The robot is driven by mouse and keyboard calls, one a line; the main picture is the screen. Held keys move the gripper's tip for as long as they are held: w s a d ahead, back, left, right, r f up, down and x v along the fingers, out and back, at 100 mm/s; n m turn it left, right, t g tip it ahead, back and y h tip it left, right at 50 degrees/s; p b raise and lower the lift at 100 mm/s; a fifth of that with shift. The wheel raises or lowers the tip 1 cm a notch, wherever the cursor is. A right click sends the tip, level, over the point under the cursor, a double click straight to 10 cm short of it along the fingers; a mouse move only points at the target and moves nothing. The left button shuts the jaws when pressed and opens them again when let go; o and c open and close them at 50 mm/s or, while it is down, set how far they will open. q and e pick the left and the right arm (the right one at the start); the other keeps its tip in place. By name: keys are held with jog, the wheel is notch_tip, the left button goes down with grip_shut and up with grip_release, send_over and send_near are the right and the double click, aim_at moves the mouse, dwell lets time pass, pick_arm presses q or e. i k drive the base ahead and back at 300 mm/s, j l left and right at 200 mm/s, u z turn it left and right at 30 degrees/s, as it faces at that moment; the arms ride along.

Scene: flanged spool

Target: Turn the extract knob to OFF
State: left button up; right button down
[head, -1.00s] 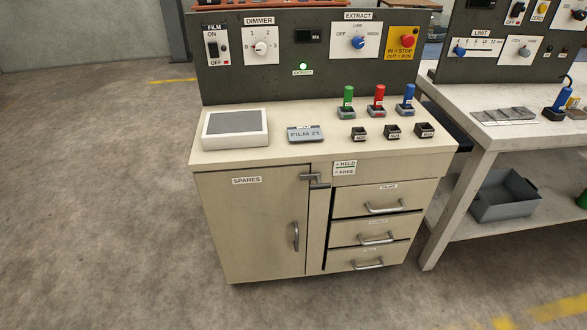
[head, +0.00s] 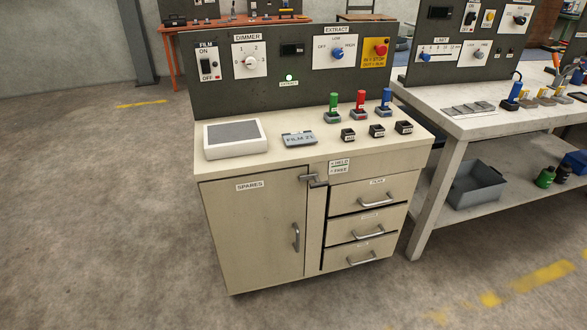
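The extract knob (head: 337,54) is a blue rotary knob on a white plate (head: 322,60) marked OFF, LOW and HIGH, under an EXTRACT label (head: 337,29). It sits on the grey upright panel at the back of the cream cabinet. Its exact pointer direction is too small to tell. Neither of my grippers shows in the head view.
On the cabinet top (head: 240,166) stand a grey-topped box (head: 236,138), a FILM 21 plate (head: 299,139), and green, red and blue handled tools. A white bench (head: 470,125) adjoins right. Floor at left is clear.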

aim_at(338, 53)
jog(key=i+l+z, duration=0.15)
jog(key=i+l, duration=0.45)
jog(key=l, duration=0.25)
jog(key=i+l+z, duration=0.15)
jog(key=i+l, duration=0.5)
jog(key=l, duration=0.15)
